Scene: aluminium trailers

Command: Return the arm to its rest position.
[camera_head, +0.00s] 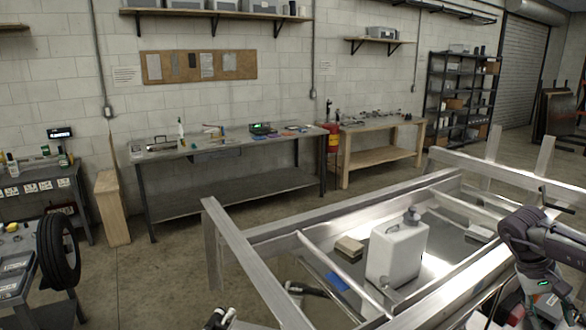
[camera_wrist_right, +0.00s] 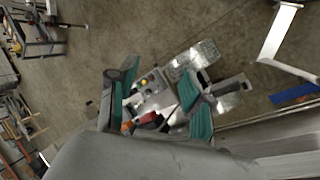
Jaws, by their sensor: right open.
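My right arm (camera_head: 540,250) comes in at the right edge of the head view, bent, with its lower part over the near right side of the aluminium trailer frame (camera_head: 275,285). In the right wrist view my right gripper (camera_wrist_right: 160,108) shows two green-padded fingers spread well apart. Nothing is held between them. A grey case or tray (camera_wrist_right: 152,97) with yellow and red items shows beyond the gap, lower than the fingers. In the head view the right fingertips are hard to make out at the bottom right. My left gripper is not clearly seen in either view.
A white container (camera_head: 396,252), a wooden block (camera_head: 349,247) and a blue item (camera_head: 337,281) are inside the trailer frame. A workbench (camera_head: 230,150) stands along the wall. A tyre (camera_head: 57,252) is at left. Concrete floor (camera_head: 165,262) is open between trailer and bench.

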